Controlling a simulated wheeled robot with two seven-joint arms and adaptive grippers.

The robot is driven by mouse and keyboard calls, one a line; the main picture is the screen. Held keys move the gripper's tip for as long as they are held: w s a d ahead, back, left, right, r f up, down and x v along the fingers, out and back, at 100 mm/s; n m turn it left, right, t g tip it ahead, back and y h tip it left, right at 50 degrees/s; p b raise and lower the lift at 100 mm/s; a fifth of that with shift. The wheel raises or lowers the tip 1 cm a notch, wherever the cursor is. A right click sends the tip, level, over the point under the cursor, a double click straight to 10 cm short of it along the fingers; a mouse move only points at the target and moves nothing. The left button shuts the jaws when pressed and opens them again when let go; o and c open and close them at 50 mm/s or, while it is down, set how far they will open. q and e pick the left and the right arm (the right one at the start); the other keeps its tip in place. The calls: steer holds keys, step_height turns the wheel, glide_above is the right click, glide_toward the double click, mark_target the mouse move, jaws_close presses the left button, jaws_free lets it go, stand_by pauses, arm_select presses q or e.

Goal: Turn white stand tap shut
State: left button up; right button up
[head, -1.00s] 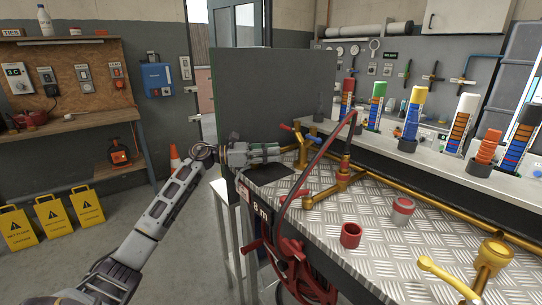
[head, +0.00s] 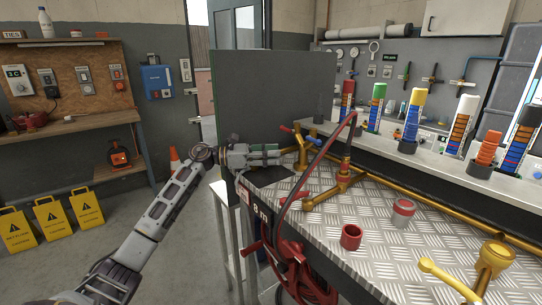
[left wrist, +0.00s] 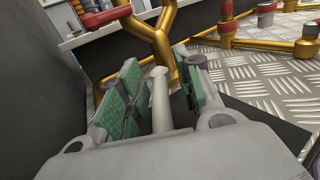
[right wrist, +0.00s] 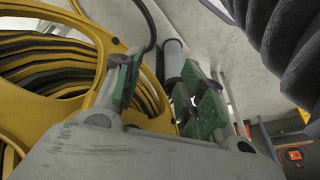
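A gold forked stand (head: 302,150) with a red and a blue handle stands at the far left of the tread-plate bench; it also shows in the left wrist view (left wrist: 163,38). My left gripper (head: 272,153) is beside it. In the left wrist view, a whitish lever (left wrist: 159,100) stands between the green finger pads of my left gripper (left wrist: 160,88). Gaps show on both sides of the lever. Its lower end is hidden. My right gripper (right wrist: 165,92) is open, with a grey cylindrical handle (right wrist: 173,60) between or just beyond its fingers, near a yellow hose reel (right wrist: 55,60).
A gold tap with a red collar (head: 343,180) and red hose stands mid-bench. A red cup (head: 351,237), a grey-and-red can (head: 403,211) and a gold tap with a cream lever (head: 490,260) are nearer. A dark panel (head: 270,95) stands behind my left gripper.

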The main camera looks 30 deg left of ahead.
arm_select(q)
steer(key=shift+r, duration=0.1)
steer(key=shift+r, duration=4.9)
steer(key=shift+c, duration=0.2)
